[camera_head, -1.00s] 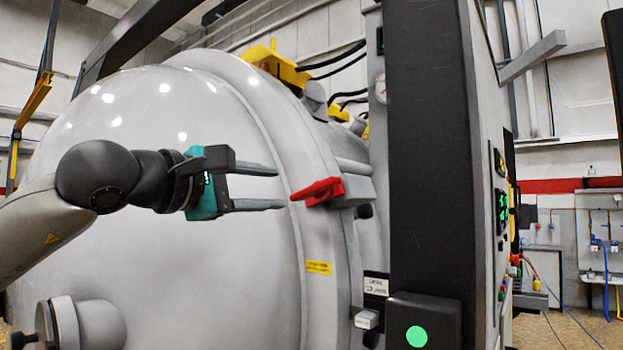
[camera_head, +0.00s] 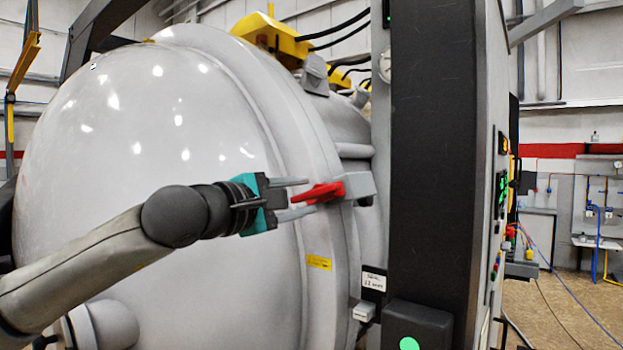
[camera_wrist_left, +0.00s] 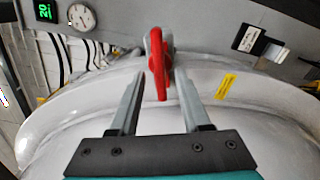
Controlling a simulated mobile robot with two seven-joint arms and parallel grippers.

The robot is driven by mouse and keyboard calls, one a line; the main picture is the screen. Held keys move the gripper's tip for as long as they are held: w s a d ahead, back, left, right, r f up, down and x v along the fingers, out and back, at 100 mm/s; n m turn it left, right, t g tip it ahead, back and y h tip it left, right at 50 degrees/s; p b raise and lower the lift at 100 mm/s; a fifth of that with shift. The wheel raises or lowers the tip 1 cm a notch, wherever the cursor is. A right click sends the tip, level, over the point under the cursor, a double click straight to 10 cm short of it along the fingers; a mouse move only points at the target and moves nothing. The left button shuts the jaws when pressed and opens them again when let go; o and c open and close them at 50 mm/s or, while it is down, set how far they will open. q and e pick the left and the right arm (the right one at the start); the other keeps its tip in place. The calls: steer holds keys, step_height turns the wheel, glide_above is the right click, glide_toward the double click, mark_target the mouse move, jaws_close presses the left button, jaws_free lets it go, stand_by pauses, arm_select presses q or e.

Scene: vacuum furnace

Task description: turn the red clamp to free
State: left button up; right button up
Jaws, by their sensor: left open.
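The red clamp (camera_head: 318,193) sits on a grey block at the rim of the large grey furnace door (camera_head: 150,130). Its handle points left, towards my left gripper (camera_head: 297,198). My left gripper is open, with its two fingers reaching towards the clamp. In the left wrist view the red clamp (camera_wrist_left: 158,65) stands between the tips of the left gripper (camera_wrist_left: 155,88), with a gap visible on the right side. My right gripper is not in view.
A dark upright column (camera_head: 432,150) stands right of the door. A black box with a green button (camera_head: 409,343) is at its foot. A yellow label (camera_head: 319,263) is on the rim below the clamp. Yellow brackets (camera_head: 268,33) sit on top.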

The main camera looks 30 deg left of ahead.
mark_target(308, 196)
arm_select(q)
steer(key=shift+w+d+r+p, duration=0.15)
steer(key=shift+w+r+p, duration=0.05)
steer(key=shift+w+p, duration=0.7)
steer(key=shift+w, duration=0.2)
steer(key=shift+w+f, duration=0.2)
steer(key=shift+w, duration=0.3)
jaws_close()
